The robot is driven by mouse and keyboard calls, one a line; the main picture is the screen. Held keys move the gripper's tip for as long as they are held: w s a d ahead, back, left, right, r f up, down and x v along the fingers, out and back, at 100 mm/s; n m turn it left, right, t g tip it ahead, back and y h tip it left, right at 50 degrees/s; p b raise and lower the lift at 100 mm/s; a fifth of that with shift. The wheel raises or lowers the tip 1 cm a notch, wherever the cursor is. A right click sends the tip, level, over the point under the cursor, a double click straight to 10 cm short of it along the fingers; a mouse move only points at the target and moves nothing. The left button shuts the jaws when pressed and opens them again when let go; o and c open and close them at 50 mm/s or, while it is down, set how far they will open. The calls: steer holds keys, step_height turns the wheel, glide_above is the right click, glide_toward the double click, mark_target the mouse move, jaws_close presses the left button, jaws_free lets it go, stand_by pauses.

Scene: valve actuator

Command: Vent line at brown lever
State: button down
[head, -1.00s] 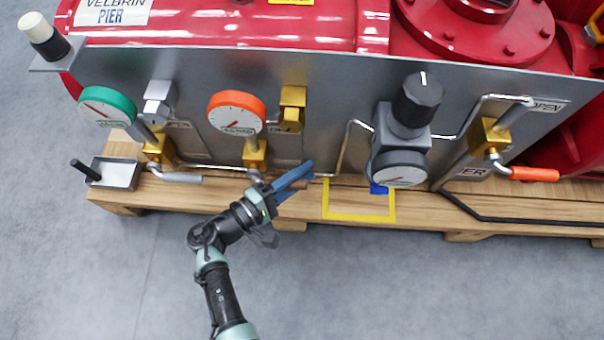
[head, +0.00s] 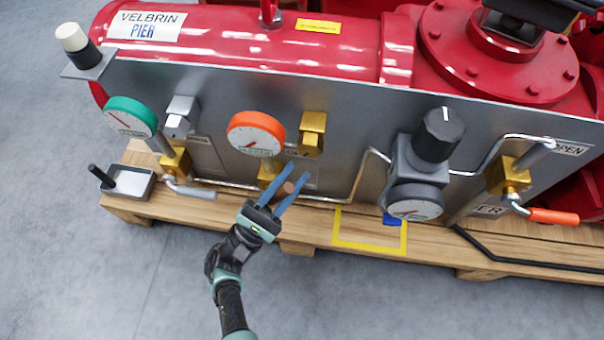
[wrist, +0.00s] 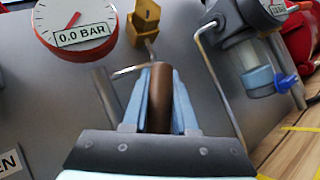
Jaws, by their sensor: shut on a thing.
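The brown lever (wrist: 158,100) lies between the two blue fingers in the wrist view, running lengthwise along them. My gripper (wrist: 160,85) is shut on it. In the head view my gripper (head: 297,172) reaches up to the panel from below, with the brown lever (head: 285,189) partly showing between its fingers. The brass valve (head: 268,174) behind it is partly hidden by the fingers. The orange-rimmed gauge (head: 256,135) stands above this valve. In the wrist view this gauge (wrist: 75,25) has a 0.0 BAR label.
A green-rimmed gauge and a grey-handled lever (head: 190,190) are to the left, near a small tray (head: 132,182). A regulator with a black knob (head: 437,135) and an orange-handled lever (head: 553,216) are to the right.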

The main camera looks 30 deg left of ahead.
steer(key=shift+s+a+r+n+t+y, duration=0.25)
steer(key=shift+a+n+t+y, duration=0.45)
steer(key=shift+n+y, duration=0.8)
steer(key=shift+s+a+r+n+t+y, duration=0.25)
steer(key=shift+a+n+t+y, duration=0.4)
steer(key=shift+n+y, duration=0.8)
steer(key=shift+s+a+r+n+t+y, duration=0.2)
steer(key=shift+a+n+t+y, duration=0.55)
steer(key=shift+n, duration=1.2)
steer(key=shift+a+y, duration=0.1)
steer(key=shift+y, duration=0.2)
steer(key=c, duration=0.7)
jaws_free()
